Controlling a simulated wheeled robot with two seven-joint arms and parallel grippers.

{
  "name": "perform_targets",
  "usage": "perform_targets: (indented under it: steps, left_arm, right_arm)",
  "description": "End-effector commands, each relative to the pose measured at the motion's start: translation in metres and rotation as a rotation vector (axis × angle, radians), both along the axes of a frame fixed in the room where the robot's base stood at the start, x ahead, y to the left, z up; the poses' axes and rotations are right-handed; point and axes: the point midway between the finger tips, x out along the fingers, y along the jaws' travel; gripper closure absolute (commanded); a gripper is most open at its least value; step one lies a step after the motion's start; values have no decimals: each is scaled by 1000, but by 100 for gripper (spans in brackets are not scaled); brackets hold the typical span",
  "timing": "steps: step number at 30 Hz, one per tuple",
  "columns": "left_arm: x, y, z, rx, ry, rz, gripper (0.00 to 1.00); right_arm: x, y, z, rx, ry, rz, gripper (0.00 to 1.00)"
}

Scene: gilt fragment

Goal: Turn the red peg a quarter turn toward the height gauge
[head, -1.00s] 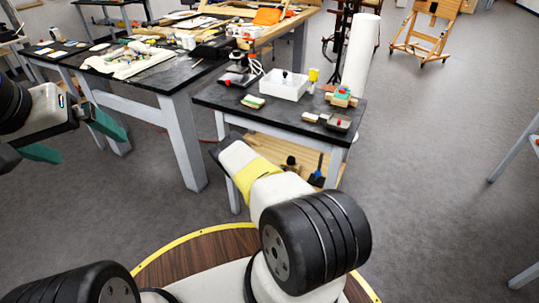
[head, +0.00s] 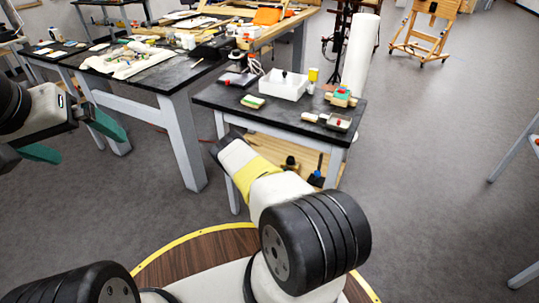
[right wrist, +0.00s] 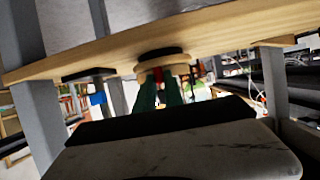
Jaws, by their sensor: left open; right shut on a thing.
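In the right wrist view, the red peg (right wrist: 158,74) shows as a small patch of red under a pale wooden ring and black disc at the edge of a wooden board. The green fingers of my right gripper (right wrist: 160,88) are closed on it and hide most of it. In the head view my right gripper is out of sight. A blue part on a black base (right wrist: 97,98) is left of my fingers and may be the height gauge; it also shows in the head view (head: 316,177). My left gripper (head: 85,138) is open and empty at the far left.
The wooden board (head: 262,147) lies low beneath a black-topped table (head: 225,100), close to my right arm. That table carries a white box (head: 283,87) and small items. A cluttered workbench (head: 150,85) stands to the left. The floor at right is mostly clear.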

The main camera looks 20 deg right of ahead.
Motion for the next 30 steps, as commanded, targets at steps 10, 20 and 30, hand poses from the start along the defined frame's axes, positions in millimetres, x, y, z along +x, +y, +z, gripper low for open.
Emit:
perform_targets:
  steps: [10, 20, 30]
  left_arm:
    - [0, 0, 0, 0, 0, 0, 0]
    - [0, 0, 0, 0, 0, 0, 0]
    - [0, 0, 0, 0, 0, 0, 0]
  right_arm:
    - [-8, -8, 0, -1, 3, 165, 100]
    - [-13, -17, 0, -1, 2, 329, 100]
    - [-16, -27, 0, -1, 0, 499, 100]
